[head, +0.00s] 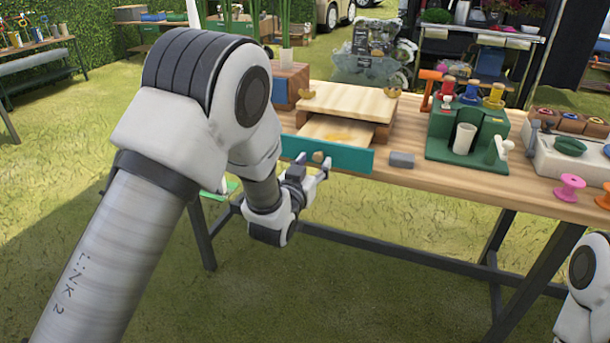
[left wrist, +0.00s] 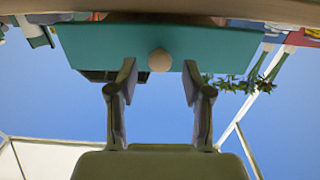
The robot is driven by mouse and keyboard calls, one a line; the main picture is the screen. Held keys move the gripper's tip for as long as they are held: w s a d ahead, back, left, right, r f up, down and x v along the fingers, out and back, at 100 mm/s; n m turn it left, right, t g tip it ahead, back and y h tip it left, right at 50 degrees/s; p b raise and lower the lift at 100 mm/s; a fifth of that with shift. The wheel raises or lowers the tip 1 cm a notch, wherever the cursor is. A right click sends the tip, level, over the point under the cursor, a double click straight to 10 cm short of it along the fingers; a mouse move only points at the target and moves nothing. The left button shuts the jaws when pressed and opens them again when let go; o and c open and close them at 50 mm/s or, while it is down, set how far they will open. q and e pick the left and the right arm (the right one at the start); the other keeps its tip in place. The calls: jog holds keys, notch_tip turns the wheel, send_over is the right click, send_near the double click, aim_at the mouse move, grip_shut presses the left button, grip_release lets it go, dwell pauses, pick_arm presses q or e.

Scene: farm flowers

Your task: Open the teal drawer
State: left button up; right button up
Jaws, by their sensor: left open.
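The teal drawer (head: 352,160) stands part-way out of a small wooden cabinet (head: 348,102) on the table. Its pale inside shows behind the teal front. A round beige knob (head: 318,157) sits on that front. My left gripper (head: 312,168) is open just in front of the knob. In the left wrist view the knob (left wrist: 160,60) lies between and slightly beyond the tips of my left gripper (left wrist: 158,72), with a gap on each side. The teal front (left wrist: 220,45) spans the upper part of that view. My right gripper is out of view.
A grey block (head: 402,160) lies right of the drawer on the wooden table (head: 455,188). A green holder (head: 463,133) with spools and a cream cup stands further right. A pink spool (head: 569,187) is near the front edge. Open air lies before the drawer.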

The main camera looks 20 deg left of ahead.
pick_arm(q)
jog(key=s, duration=1)
jog(key=shift+s+a, duration=0.2)
jog(key=shift+s, duration=0.1)
jog(key=s+a+f+n+g, duration=0.1)
jog(key=s+f+g, duration=0.25)
jog(key=f, duration=0.55)
jog(key=s+a+f+g+y, duration=0.1)
jog(key=s+a+f+g, duration=0.1)
jog(key=s+f, duration=0.5)
jog(key=s+a+f+n+g, duration=0.1)
jog(key=s+f+g, duration=0.15)
jog(key=f, duration=0.85)
jog(key=s+f+g, duration=0.6)
jog(key=s+f, duration=0.3)
jog(key=s, duration=0.3)
jog(key=s+m+g, duration=0.1)
jog(key=s+g, duration=0.3)
jog(key=s, duration=0.4)
notch_tip(320, 180, up, 17)
jog(key=p, duration=1.8)
jog(key=shift+w+r, duration=0.15)
jog(key=shift+w, duration=0.2)
